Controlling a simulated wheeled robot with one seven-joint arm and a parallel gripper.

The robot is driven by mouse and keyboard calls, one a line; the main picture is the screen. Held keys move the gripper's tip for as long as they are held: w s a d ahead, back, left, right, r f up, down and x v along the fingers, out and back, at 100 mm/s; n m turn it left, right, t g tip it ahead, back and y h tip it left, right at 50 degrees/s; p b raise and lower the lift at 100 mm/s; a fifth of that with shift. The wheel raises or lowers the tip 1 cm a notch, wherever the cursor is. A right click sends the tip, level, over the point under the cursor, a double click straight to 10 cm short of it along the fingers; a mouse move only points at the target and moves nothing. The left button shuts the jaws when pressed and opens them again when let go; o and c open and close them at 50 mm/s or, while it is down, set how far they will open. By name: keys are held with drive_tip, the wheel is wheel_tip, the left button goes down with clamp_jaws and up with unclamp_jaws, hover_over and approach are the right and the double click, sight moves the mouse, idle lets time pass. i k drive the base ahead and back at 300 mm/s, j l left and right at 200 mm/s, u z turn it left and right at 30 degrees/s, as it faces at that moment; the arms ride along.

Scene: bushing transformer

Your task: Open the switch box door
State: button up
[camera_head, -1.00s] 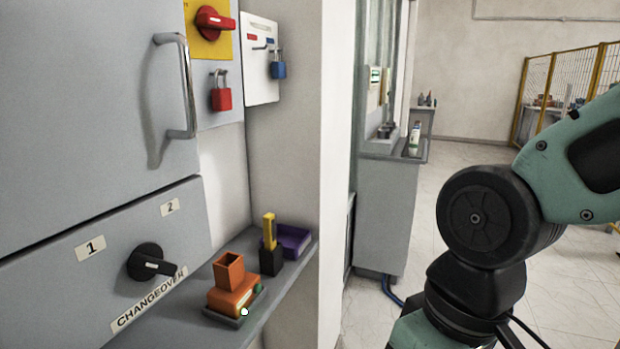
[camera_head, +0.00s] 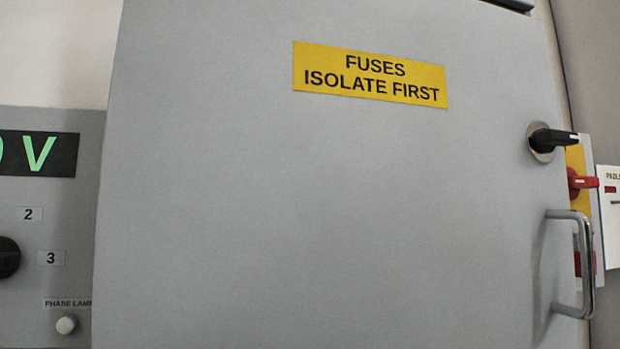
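The switch box door (camera_head: 320,210) is a large grey panel that fills most of the head view. It looks closed. A yellow label (camera_head: 370,75) on it reads "FUSES ISOLATE FIRST". A black latch knob (camera_head: 552,140) on a round metal base sits near its right edge, with its lever pointing right. A chrome D-shaped handle (camera_head: 586,265) is below the knob on the same edge. My gripper is not in view.
Left of the door is a grey panel (camera_head: 75,220) with a green-lit display (camera_head: 38,153), a black knob (camera_head: 8,257) and a white button (camera_head: 66,325). Right of the door, a red rotary switch (camera_head: 582,182) and a white padlock board (camera_head: 608,215) show partly.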

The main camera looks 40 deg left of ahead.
sight(274, 173)
drive_tip(key=u, duration=1.3)
drive_tip(key=z, duration=0.25)
